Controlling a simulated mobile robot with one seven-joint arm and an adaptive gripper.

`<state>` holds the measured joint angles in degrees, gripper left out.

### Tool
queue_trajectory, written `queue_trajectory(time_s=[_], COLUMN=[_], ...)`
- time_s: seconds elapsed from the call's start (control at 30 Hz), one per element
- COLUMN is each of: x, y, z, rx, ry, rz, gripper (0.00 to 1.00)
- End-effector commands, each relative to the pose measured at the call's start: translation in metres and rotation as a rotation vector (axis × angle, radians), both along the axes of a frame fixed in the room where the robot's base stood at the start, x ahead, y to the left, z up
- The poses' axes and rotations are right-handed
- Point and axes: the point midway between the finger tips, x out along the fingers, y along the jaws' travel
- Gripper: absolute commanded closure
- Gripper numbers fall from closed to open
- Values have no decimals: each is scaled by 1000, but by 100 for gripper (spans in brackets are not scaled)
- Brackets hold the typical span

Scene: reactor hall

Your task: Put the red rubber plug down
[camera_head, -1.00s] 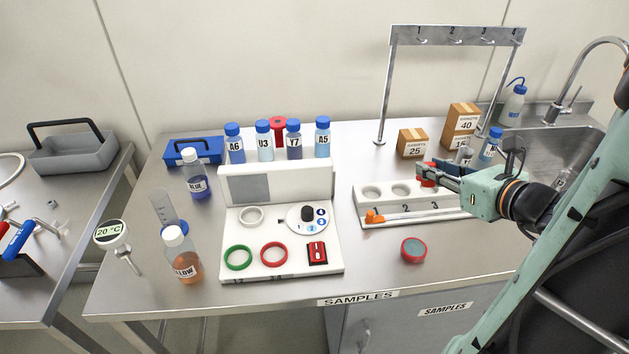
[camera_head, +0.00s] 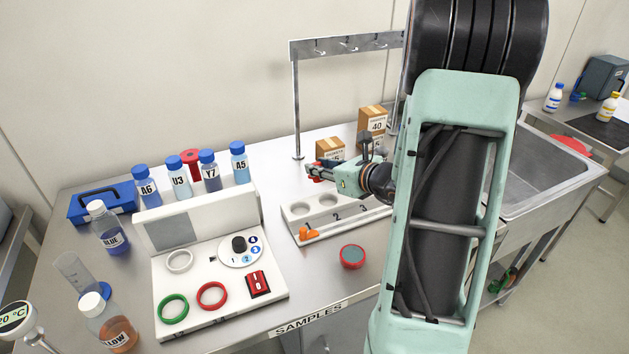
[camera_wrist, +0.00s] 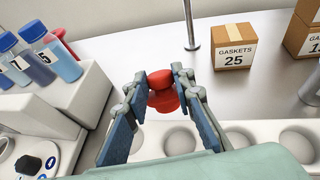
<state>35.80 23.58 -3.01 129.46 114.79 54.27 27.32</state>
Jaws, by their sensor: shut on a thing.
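The red rubber plug (camera_wrist: 162,92) is between the fingertips of my gripper (camera_wrist: 160,80) in the wrist view. The gripper is shut on it and holds it above the white rack (camera_wrist: 236,127) with round holes. In the head view my gripper (camera_head: 318,171) is over the back of the rack (camera_head: 318,232), and the plug is mostly hidden by the fingers. The rack holes below look empty where they show. The rack's right part is hidden behind my arm in the head view.
Gasket boxes (camera_head: 371,125) stand behind the rack. A white panel (camera_head: 215,262) with rings and a dial is at left, with blue-capped bottles (camera_head: 240,163) behind it. A round red-rimmed tin (camera_head: 352,256) lies in front of the rack. Bare bench lies around the tin.

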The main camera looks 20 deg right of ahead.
Motion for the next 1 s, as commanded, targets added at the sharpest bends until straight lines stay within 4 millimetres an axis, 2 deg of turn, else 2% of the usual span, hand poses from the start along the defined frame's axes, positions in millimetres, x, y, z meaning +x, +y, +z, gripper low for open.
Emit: queue_trajectory(time_s=[0.07, 0.2, 0.43, 0.6, 1.0], x=[9, 17, 25, 24, 24], y=[2, 1, 2, 1, 1], z=[-12, -21, -32, -56, -63], rx=[2, 0, 1, 1, -2], ry=[2, 0, 1, 2, -1], rz=[2, 2, 2, 1, 1], gripper=[100, 100, 100, 100, 100])
